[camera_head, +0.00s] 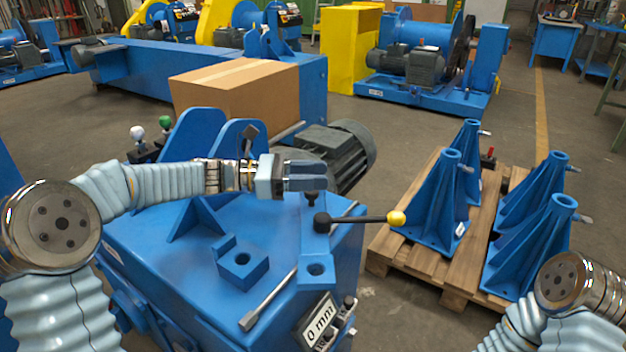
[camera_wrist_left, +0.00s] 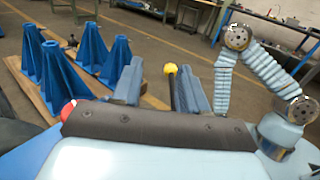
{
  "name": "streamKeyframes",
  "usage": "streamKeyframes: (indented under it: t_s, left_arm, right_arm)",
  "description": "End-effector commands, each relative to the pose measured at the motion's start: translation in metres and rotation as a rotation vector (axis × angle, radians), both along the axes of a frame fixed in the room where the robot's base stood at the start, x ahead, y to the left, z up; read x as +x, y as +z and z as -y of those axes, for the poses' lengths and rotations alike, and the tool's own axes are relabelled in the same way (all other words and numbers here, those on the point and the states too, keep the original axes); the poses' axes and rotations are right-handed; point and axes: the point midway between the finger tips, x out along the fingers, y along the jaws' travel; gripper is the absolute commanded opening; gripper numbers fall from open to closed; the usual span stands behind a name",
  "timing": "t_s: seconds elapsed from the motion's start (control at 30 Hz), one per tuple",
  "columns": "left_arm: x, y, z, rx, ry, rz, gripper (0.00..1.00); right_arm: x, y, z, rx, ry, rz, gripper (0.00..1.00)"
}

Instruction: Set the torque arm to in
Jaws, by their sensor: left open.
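A black lever with a yellow knob (camera_head: 397,218) stands out to the right from a dark round hub (camera_head: 322,222) on top of the blue machine (camera_head: 190,275). I take this lever for the torque arm, but no label on it is readable. My left gripper (camera_head: 322,176) is open and empty, above and behind the hub in the head view. In the left wrist view the yellow knob (camera_wrist_left: 171,69) shows between the two fingers (camera_wrist_left: 158,92), beyond them. No contact with the lever shows. My right arm shows at the lower right, but its gripper is out of view.
A display (camera_head: 319,320) reading "0 mm" is on the machine's front corner. A grey motor (camera_head: 335,155) and a cardboard box (camera_head: 235,88) are behind my left gripper. Blue stands (camera_head: 438,205) on a wooden pallet (camera_head: 458,283) are to the right. A grey bar (camera_head: 268,299) lies across the machine top.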

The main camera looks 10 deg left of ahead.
Motion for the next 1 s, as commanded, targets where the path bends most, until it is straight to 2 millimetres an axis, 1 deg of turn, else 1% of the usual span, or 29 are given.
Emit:
streamKeyframes:
  t_s: [0.03, 0.1, 0.2, 0.3, 0.43, 0.6, 0.87, 0.9, 1.0]
  left_arm:
    - [-0.010, 0.012, 0.002, 0.002, 0.000, 0.005, 0.43]
    - [-0.025, 0.024, 0.005, 0.002, 0.000, 0.003, 0.43]
    - [-0.050, 0.034, 0.011, 0.002, 0.000, 0.003, 0.43]
    - [-0.071, 0.044, 0.015, 0.002, 0.000, 0.003, 0.43]
    - [-0.090, 0.052, 0.019, 0.001, 0.000, 0.001, 0.43]
    - [-0.102, 0.058, 0.022, 0.000, 0.000, -0.001, 0.43]
    - [-0.104, 0.059, 0.022, 0.000, 0.000, -0.001, 0.43]
    - [-0.104, 0.058, 0.022, 0.000, 0.000, -0.001, 0.40]
    - [-0.108, 0.056, 0.028, 0.022, -0.032, 0.007, 0.25]
  right_arm:
    - [0.000, 0.000, 0.000, 0.000, 0.000, 0.000, 0.43]
    - [0.000, -0.002, 0.000, 0.000, 0.000, 0.000, 0.43]
    - [0.000, -0.004, 0.001, -0.001, -0.001, 0.000, 0.43]
    - [0.001, -0.005, 0.002, -0.002, -0.003, 0.001, 0.43]
    - [0.001, -0.006, 0.002, -0.003, -0.004, 0.001, 0.43]
    - [0.001, -0.006, 0.002, -0.003, -0.004, 0.001, 0.43]
    - [0.001, -0.006, 0.002, -0.003, -0.004, 0.001, 0.43]
    - [0.001, -0.006, 0.002, -0.003, -0.004, 0.001, 0.43]
    - [0.001, -0.006, 0.002, -0.003, -0.004, 0.001, 0.43]
